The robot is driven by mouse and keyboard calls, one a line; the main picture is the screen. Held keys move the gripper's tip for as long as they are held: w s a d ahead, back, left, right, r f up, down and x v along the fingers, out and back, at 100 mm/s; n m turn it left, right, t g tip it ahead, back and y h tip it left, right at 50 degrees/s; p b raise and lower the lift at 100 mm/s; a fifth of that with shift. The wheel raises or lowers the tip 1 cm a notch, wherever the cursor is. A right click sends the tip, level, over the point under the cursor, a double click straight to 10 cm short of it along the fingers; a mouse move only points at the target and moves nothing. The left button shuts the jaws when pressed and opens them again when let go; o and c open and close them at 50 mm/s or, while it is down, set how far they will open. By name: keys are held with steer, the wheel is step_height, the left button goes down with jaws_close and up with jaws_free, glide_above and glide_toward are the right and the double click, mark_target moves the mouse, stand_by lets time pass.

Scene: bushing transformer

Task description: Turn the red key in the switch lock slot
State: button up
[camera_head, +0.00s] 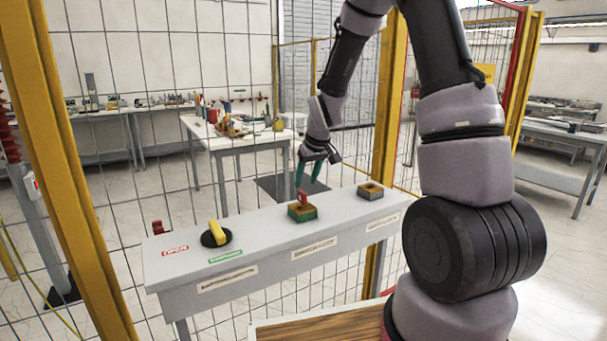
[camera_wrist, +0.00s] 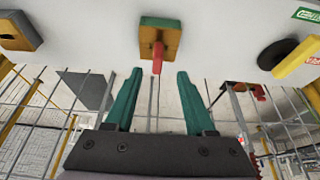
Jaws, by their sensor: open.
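The red key (camera_head: 302,198) stands upright in the switch lock slot (camera_head: 301,213), a green and tan block on the grey panel. In the wrist view the key (camera_wrist: 158,57) points toward my gripper from its tan and green lock (camera_wrist: 160,36). The fingers look apart from the key, and nothing is held.
The grey panel (camera_head: 170,262) also carries a yellow-handled black rotary switch (camera_head: 217,234) at left and an empty-looking tan and grey slot (camera_head: 370,191) at right. Another red part (camera_head: 158,227) sits at the panel's far left. Wire fence and yellow posts (camera_head: 389,90) stand close by.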

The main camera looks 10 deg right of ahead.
mark_target(303, 197)
steer(key=x, duration=0.8)
steer(key=shift+w+d+f, duration=0.15)
jaws_close()
steer(key=shift+d+n+y, duration=0.15)
steer(key=shift+n+y, duration=0.35)
steer(key=shift+n, duration=0.7)
steer(key=n+g+y, duration=0.1)
steer(key=n, duration=0.2)
steer(key=shift+n, duration=0.3)
